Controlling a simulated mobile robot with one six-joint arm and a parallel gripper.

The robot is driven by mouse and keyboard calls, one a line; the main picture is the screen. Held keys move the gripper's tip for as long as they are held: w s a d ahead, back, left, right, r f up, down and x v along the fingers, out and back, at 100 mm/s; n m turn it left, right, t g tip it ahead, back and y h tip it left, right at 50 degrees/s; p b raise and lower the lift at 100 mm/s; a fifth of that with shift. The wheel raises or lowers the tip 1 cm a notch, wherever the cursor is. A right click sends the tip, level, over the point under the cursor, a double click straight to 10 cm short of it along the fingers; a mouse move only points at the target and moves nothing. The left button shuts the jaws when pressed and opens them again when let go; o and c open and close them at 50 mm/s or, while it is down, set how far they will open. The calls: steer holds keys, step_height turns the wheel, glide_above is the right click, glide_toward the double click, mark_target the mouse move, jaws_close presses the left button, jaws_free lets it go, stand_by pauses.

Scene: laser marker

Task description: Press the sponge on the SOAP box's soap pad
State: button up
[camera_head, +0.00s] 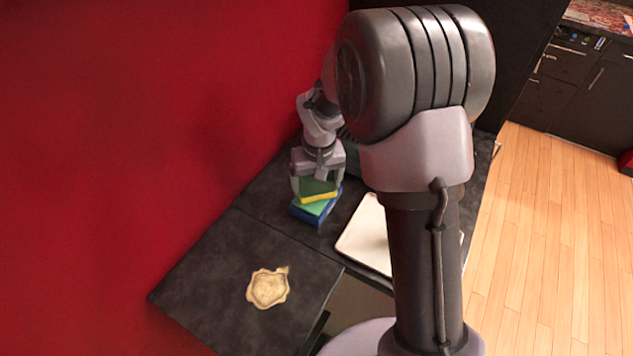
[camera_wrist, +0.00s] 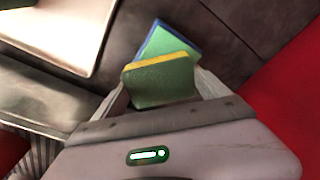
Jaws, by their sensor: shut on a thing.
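My gripper (camera_head: 318,184) is shut on a sponge (camera_head: 318,188) with a green face and a yellow layer. The sponge also shows between the fingers in the wrist view (camera_wrist: 160,81). A blue box with a green top, the soap box (camera_head: 315,211), sits on the dark counter directly below the sponge. In the wrist view the soap box (camera_wrist: 167,41) is partly hidden behind the sponge. The sponge is over the box's green pad; I cannot tell whether they touch. No lettering on the box can be read.
A white board (camera_head: 364,236) lies on the counter right of the box. A tan, irregular shallow piece (camera_head: 268,288) lies on the nearer dark counter (camera_head: 220,275). A red wall (camera_head: 150,130) stands close on the left. My own arm hides part of the counter.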

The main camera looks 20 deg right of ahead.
mark_target(316, 182)
steer(key=shift+f+b, duration=0.8)
steer(key=shift+f, duration=0.2)
stand_by(1.6)
steer(key=shift+r, duration=0.1)
step_height(316, 182, up, 7)
steer(key=p, duration=0.5)
steer(key=shift+p, duration=0.3)
